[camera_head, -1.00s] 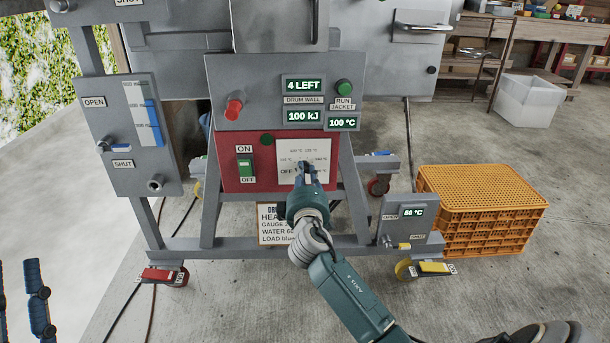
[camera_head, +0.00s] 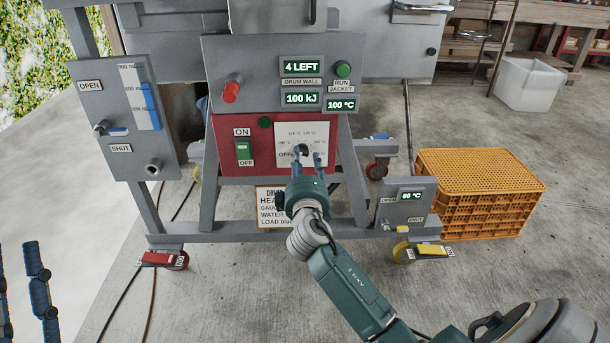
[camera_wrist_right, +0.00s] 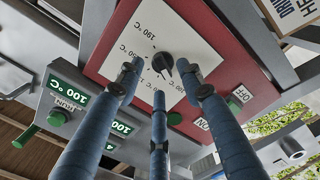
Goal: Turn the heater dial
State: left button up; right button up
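The heater dial (camera_head: 301,151) is a small black knob on a white scale plate (camera_head: 291,134) set in a red panel (camera_head: 226,150). In the right wrist view the dial (camera_wrist_right: 162,62) sits just beyond my fingertips; its exact setting is hard to read. My right gripper (camera_head: 307,159) is open in front of the dial's lower part, fingers apart. In the wrist view its three blue fingers (camera_wrist_right: 158,76) spread around and short of the knob, holding nothing. My left gripper (camera_head: 20,275) shows only as separated blue fingers at the lower left edge.
A green ON/OFF switch (camera_head: 243,151) sits left of the dial. Above are a red knob (camera_head: 231,92), a green button (camera_head: 343,69) and displays (camera_head: 302,99). An orange crate stack (camera_head: 480,195) stands on the floor at right. Open floor lies between.

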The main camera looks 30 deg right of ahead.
jog(key=v, duration=0.9)
jog(key=shift+s, duration=0.2)
